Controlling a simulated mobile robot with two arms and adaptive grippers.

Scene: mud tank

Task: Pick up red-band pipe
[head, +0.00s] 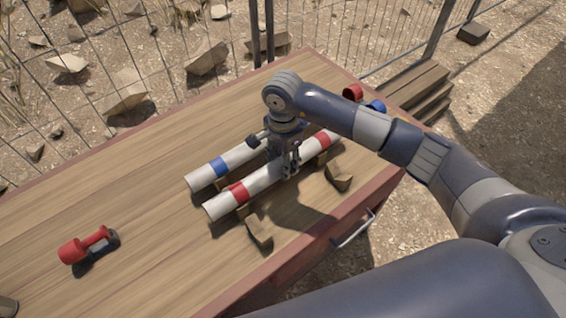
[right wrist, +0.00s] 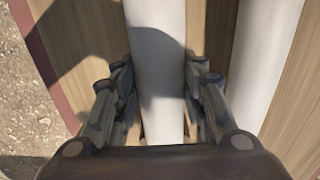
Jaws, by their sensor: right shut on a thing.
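The red-band pipe (head: 262,183) is white with red bands and lies on wooden blocks on the table, on the near side of the pair. My right gripper (head: 290,170) reaches down over its middle and is shut on it. In the right wrist view the pipe (right wrist: 157,60) runs between the two fingers of my right gripper (right wrist: 160,105). A white pipe with a blue band (head: 221,166) lies parallel behind it, partly hidden by my gripper; a white pipe also shows at the right in the right wrist view (right wrist: 265,60). My left gripper is not in view.
The wooden table (head: 130,190) has a red edge. A red tool (head: 85,246) lies at its left. Wooden blocks (head: 259,231) stand by the pipes. Red (head: 352,92) and blue (head: 376,106) items sit at the far right. A wire fence stands behind.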

